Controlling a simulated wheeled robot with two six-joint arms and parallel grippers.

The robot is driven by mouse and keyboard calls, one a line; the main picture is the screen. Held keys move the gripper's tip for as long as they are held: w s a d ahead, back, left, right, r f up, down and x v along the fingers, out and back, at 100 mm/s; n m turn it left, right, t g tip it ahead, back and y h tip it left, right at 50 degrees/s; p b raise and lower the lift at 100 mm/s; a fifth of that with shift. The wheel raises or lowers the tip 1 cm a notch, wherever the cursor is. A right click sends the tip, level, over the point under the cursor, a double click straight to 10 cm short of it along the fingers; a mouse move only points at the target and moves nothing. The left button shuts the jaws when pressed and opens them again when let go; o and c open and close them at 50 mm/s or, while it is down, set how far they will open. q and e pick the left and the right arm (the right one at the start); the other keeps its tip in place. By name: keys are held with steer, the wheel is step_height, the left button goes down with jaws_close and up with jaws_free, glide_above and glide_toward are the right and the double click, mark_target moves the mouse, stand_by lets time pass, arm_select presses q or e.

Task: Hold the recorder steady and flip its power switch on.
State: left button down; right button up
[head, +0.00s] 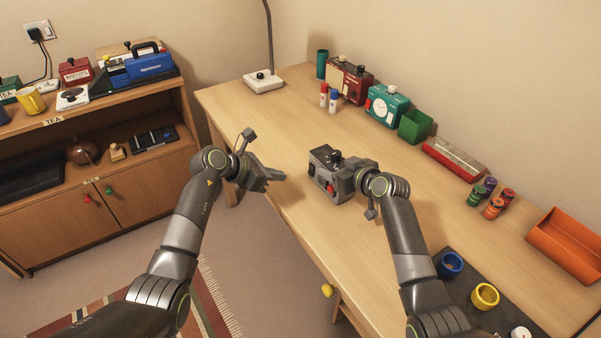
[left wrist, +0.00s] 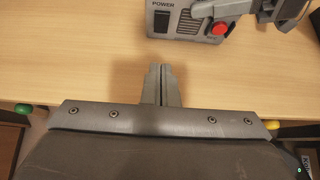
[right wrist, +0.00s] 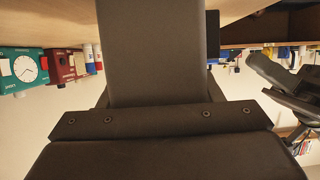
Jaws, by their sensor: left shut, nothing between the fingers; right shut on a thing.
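The recorder (head: 326,186) is a dark grey box with a red knob on its front, standing on the desk near its front edge. In the left wrist view the recorder (left wrist: 189,22) shows its POWER label, and a red button beside it. My right gripper (head: 352,178) is shut on the recorder's right side. In the right wrist view its fingers are hidden behind a large dark surface. My left gripper (head: 278,178) is shut and empty, to the left of the recorder and apart from it. Its closed fingertips (left wrist: 162,70) point toward the recorder's front. The power switch's position is too small to tell.
A white box (head: 263,83) stands at the desk's back left. A red radio (head: 349,80), a teal clock (head: 387,105) and a green bin (head: 415,126) line the wall. Cups stand on a dark mat (head: 455,285) at the right.

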mark_target(311, 169)
arm_select(q)
steer(key=x, duration=0.6)
steer(key=shift+w+d+r, duration=0.25)
steer(key=shift+d, duration=0.2)
steer(key=shift+w+d+f, duration=0.1)
steer(key=shift+w+d, duration=0.4)
steer(key=shift+d, duration=0.2)
steer(key=shift+w+d+f+h, duration=0.1)
steer(key=shift+d+h, duration=0.1)
steer(key=shift+h, duration=0.1)
steer(key=shift+r, duration=0.95)
